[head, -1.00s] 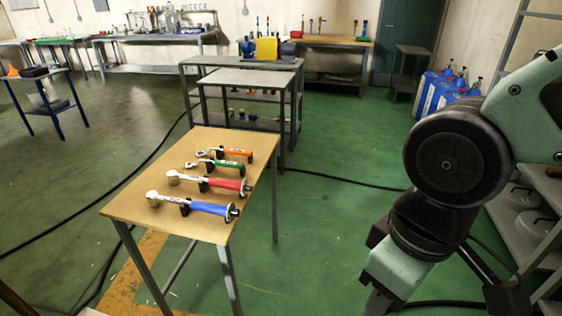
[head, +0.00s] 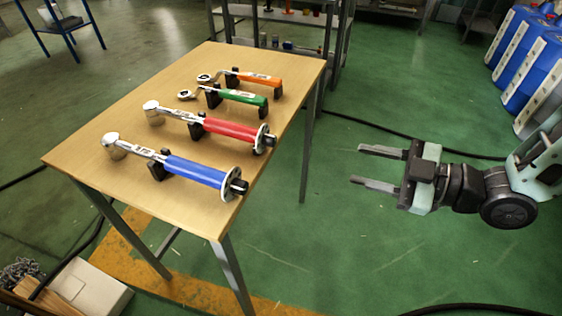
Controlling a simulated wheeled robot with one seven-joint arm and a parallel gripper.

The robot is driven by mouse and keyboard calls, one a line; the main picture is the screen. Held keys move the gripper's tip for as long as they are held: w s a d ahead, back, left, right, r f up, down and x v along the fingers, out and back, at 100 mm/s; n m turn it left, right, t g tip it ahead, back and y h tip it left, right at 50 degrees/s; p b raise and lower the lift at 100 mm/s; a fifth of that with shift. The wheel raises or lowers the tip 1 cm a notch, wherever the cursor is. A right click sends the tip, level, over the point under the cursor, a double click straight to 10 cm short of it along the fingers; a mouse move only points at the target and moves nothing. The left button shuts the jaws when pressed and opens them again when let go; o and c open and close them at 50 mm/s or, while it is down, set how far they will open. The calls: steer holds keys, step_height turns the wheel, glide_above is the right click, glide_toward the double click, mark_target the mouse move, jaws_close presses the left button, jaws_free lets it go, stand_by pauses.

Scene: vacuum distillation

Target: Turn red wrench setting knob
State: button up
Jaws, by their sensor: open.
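The red wrench (head: 222,129) lies in a black holder on the wooden table (head: 130,193), between the blue wrench and the green one. Its silver head points left. Its setting knob (head: 265,139), dark behind a pale ring, is at the right end of the handle, near the table's right edge. My gripper (head: 368,167) is to the right of the table, over the floor, with its fingers pointing left toward the table. It is open and empty, well apart from the knob.
The blue wrench (head: 195,171) lies in front of the red one; the green wrench (head: 237,97) and orange wrench (head: 255,79) lie behind it. Blue containers (head: 528,62) stand at the upper right. A black cable (head: 400,138) crosses the floor. The floor between table and gripper is clear.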

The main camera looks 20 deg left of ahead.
steer(key=y, duration=0.2)
glide_toward(275, 142)
steer(key=shift+n+g, duration=0.3)
steer(key=shift+g, duration=0.1)
steer(key=a, duration=0.3)
steer(key=w+a, duration=0.1)
steer(key=a, duration=0.5)
steer(key=shift+w+r+b, duration=0.15)
steer(key=shift+b, duration=0.25)
steer(key=shift+d, duration=0.1)
jaws_close()
